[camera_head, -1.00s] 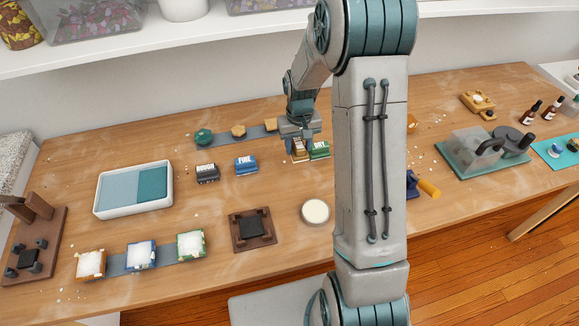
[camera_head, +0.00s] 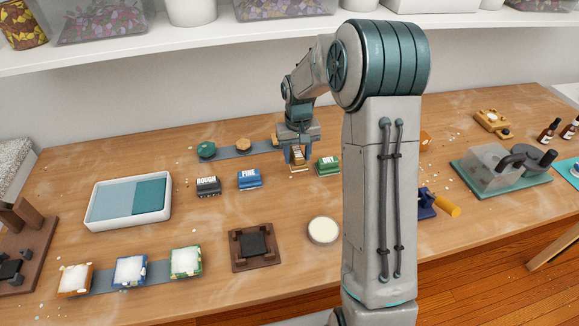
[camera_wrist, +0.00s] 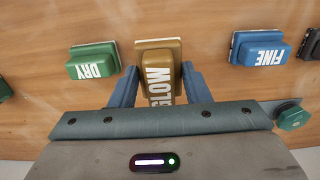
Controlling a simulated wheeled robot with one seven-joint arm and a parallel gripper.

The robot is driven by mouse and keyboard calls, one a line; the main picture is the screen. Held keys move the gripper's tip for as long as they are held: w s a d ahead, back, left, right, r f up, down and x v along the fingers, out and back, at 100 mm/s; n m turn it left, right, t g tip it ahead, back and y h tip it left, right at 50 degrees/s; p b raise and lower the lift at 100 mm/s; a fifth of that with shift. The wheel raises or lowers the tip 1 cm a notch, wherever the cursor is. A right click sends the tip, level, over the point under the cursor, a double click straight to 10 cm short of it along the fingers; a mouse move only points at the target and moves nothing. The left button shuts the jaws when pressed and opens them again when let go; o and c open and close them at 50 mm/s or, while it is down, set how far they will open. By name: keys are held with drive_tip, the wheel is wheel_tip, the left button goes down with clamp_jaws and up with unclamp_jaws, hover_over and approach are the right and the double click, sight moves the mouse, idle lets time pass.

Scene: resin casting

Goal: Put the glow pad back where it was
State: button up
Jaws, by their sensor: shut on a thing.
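The glow pad (camera_head: 298,158) is a small gold-brown block with light lettering. My gripper (camera_head: 298,154) is shut on it, with a blue finger on each side. In the wrist view the pad (camera_wrist: 158,62) sits between the fingers (camera_wrist: 155,85), its lettering partly covered by my gripper body. It is in the gap between the blue FINE pad (camera_head: 249,179) and the green DRY pad (camera_head: 328,166), touching neither. I cannot tell whether its underside touches the table.
The black ROUGH pad (camera_head: 208,186) stands left of FINE. Behind the pads is a grey strip (camera_head: 223,151) with coloured pieces. A white two-part tray (camera_head: 105,221), a dark brown fixture (camera_head: 254,264) and a round white-topped dish (camera_head: 324,231) stand nearer. Bare wood lies in front of the pads.

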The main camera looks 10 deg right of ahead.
sight(290, 177)
drive_tip(key=shift+w+a+f, duration=0.1)
drive_tip(key=shift+a+f, duration=0.3)
drive_tip(key=shift+a, duration=0.2)
drive_tip(key=shift+w+a+f, duration=0.1)
drive_tip(key=shift+a+f, duration=0.25)
drive_tip(key=shift+a, duration=0.2)
drive_tip(key=shift+f, duration=1.9)
drive_tip(key=shift+f, duration=0.25)
drive_tip(key=o, duration=1.2)
drive_tip(key=shift+r, duration=0.1)
drive_tip(key=shift+r, duration=0.1)
